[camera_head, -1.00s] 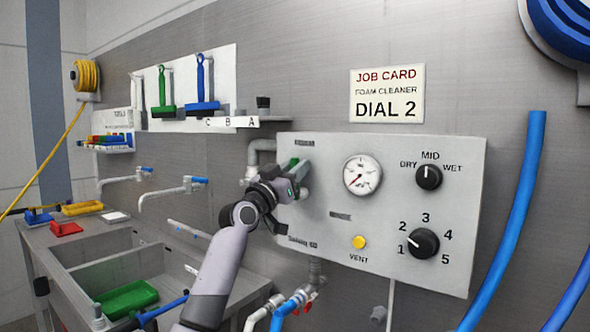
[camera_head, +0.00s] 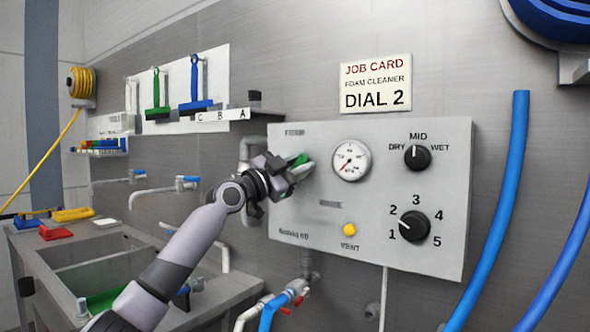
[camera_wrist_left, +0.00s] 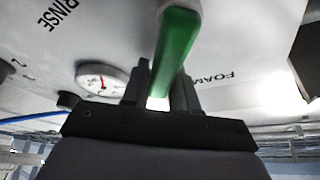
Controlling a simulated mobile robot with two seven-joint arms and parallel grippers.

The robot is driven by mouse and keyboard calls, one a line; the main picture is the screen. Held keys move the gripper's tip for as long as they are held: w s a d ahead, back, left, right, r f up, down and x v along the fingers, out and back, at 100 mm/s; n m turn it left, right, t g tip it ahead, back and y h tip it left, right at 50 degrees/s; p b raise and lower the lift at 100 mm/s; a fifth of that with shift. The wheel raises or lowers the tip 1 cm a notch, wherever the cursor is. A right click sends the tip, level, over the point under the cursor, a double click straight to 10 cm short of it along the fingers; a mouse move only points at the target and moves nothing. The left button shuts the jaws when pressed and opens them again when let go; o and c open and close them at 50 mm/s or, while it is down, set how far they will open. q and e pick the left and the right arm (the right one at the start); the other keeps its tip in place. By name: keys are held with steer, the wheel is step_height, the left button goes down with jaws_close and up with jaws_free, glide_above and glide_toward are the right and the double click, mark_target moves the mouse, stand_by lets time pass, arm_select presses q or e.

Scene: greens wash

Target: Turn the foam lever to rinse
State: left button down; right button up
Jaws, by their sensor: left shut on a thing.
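The green foam lever (camera_head: 299,160) is on the left part of the grey control panel (camera_head: 360,255). In the left wrist view the green lever (camera_wrist_left: 177,45) runs down between my finger pads. My left gripper (camera_head: 292,172) is shut on it, and its fingers hide part of the lever in the head view. In the wrist view the word RINSE (camera_wrist_left: 57,12) is at the upper left and FOAM (camera_wrist_left: 215,76) is to the right. The lever lies between the two words; its exact setting is hard to tell. My right gripper is not in view.
A pressure gauge (camera_head: 351,160) sits right of the lever. The dry-wet knob (camera_head: 417,158), the numbered dial (camera_head: 414,227) and the yellow vent button (camera_head: 349,229) are further right and below. A job card (camera_head: 376,84) hangs above. Pipes with red-handled valves (camera_head: 297,291) are below.

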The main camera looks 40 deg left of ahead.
arm_select(q)
steer(key=m, duration=0.1)
steer(key=f+m+h, duration=0.1)
steer(key=shift+d+m+g, duration=0.3)
steer(key=shift+d+g, duration=0.1)
steer(key=m, duration=0.1)
steer(key=d+f+m+g+b, duration=0.1)
steer(key=m, duration=0.1)
steer(key=shift+w+h, duration=0.1)
steer(key=shift+h, duration=0.3)
steer(key=m, duration=0.1)
steer(key=f+m+g, duration=0.1)
steer(key=shift+d+f+m, duration=0.2)
steer(key=shift+m, duration=0.2)
steer(key=shift+d+f+m+g+p, duration=0.1)
steer(key=shift+f+m+g+p, duration=0.15)
steer(key=shift+f+m, duration=0.35)
steer(key=shift+f+m+g+p, duration=0.15)
steer(key=shift+f+m+g, duration=0.1)
steer(key=shift+m, duration=0.55)
steer(key=shift+f, duration=0.1)
steer(key=c, duration=1)
jaws_free()
steer(key=shift+o, duration=0.2)
